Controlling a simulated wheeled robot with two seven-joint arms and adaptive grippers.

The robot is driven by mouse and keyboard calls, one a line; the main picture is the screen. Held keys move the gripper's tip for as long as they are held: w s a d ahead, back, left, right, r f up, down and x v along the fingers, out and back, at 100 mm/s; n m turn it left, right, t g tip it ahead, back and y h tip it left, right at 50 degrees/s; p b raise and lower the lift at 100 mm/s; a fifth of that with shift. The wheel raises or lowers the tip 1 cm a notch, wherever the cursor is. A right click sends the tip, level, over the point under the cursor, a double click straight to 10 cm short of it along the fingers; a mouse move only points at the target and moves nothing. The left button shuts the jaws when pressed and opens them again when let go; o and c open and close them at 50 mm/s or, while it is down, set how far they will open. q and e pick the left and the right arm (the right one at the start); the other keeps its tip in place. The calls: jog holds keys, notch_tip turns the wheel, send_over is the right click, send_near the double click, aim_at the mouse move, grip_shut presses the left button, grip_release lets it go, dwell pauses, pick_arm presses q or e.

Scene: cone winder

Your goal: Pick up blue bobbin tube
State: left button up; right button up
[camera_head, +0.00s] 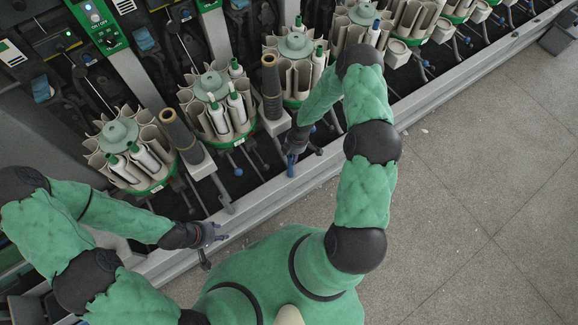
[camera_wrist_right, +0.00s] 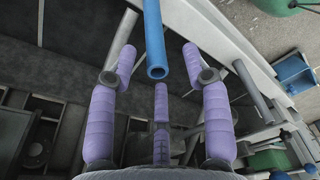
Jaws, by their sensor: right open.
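The blue bobbin tube (camera_wrist_right: 153,35) shows in the right wrist view with its open end toward the camera. In the head view it is a small blue piece (camera_head: 291,169) by the machine's front rail. My right gripper (camera_head: 294,152) is directly at it. In the wrist view the purple fingers of this gripper (camera_wrist_right: 160,80) are spread apart. The tube's end lies between the two outer fingers and above the middle one, with no clear contact. My left gripper (camera_head: 216,235) is near the rail at lower left, apart from the tube; its finger opening is too small to judge.
Round magazines (camera_head: 118,134) with several white and green bobbins line the winder. Brown tubes (camera_head: 181,134) stand between them. The long grey rail (camera_head: 440,105) runs along the machine's front. The speckled floor (camera_head: 480,210) at right is clear.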

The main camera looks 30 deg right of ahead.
aim_at(290, 161)
jog(key=f+b, duration=0.1)
jog(key=f, duration=0.1)
jog(key=f+b, duration=0.1)
jog(key=f, duration=0.1)
jog(key=f+b, duration=0.1)
jog(key=f, duration=0.2)
jog(key=shift+w+a, duration=0.35)
jog(key=shift+r, duration=0.15)
